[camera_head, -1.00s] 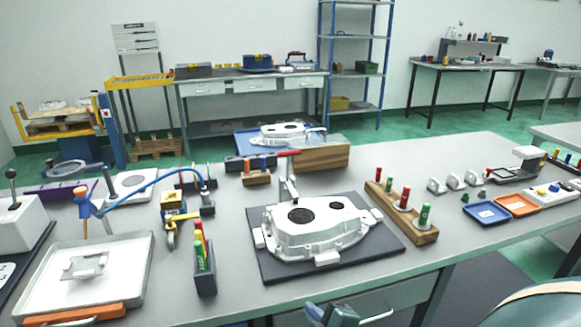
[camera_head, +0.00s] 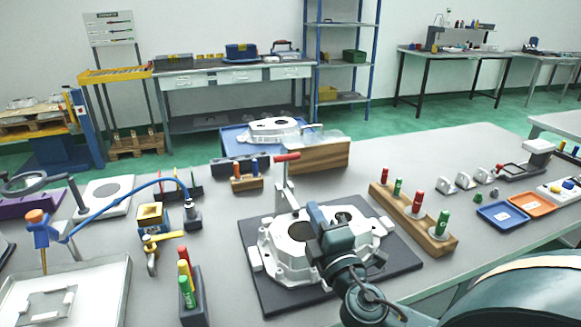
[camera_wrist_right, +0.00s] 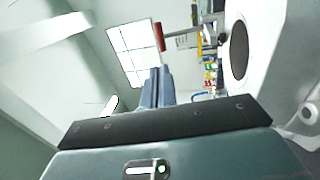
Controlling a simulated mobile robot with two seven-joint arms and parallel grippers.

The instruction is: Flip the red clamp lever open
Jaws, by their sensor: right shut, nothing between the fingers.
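The red clamp lever handle (camera_head: 287,157) tops a grey upright clamp behind the white aluminium casting (camera_head: 290,262). The handle lies roughly level, pointing right. The casting sits on a dark plate (camera_head: 275,300). My right gripper (camera_head: 316,212) is over the casting, in front and a little to the right of the clamp, lower than the handle and apart from it. It hides part of the casting. In the right wrist view its fingers (camera_wrist_right: 156,74) are together and empty, with the red handle (camera_wrist_right: 158,36) beyond their tips and the casting (camera_wrist_right: 265,50) at the right. My left gripper is not in view.
A wooden block with red and green plugs (camera_head: 440,243) stands right of the plate. A dark holder with coloured plugs (camera_head: 193,305) stands left of it. A wooden block (camera_head: 318,156) and a blue tray (camera_head: 232,140) lie behind the clamp.

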